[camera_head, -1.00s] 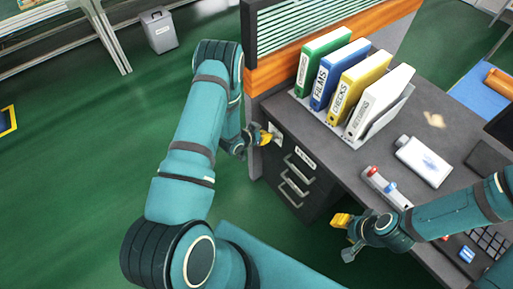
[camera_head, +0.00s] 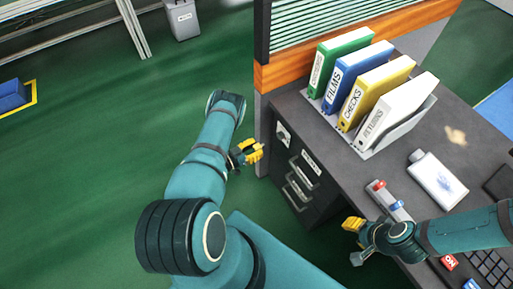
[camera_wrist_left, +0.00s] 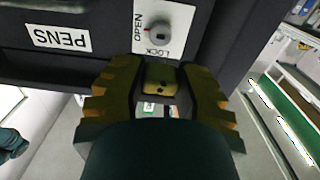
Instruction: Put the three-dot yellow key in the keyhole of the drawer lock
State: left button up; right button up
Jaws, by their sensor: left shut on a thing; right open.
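My left gripper (camera_head: 252,152) has yellow fingers and is a short way left of the drawer cabinet, clear of it. In the left wrist view it (camera_wrist_left: 158,88) is shut on a small yellow key (camera_wrist_left: 160,78) with dark dots, which I cannot count surely. The key's shaft cannot be made out. The drawer lock (camera_head: 283,135) is a pale plate at the cabinet's upper left. My right gripper (camera_head: 353,224) is open, beside the desk's front edge.
The drawer cabinet (camera_head: 305,205) has several handles and a PENS label (camera_wrist_left: 58,38). On the desk stand binders (camera_head: 365,95), a white bottle (camera_head: 438,180) and a tray with red and blue items (camera_head: 388,198). The green floor left of the cabinet is free.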

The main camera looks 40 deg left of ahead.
pick_arm(q)
jog(key=shift+b+x, duration=0.75)
jog(key=shift+x, duration=2.1)
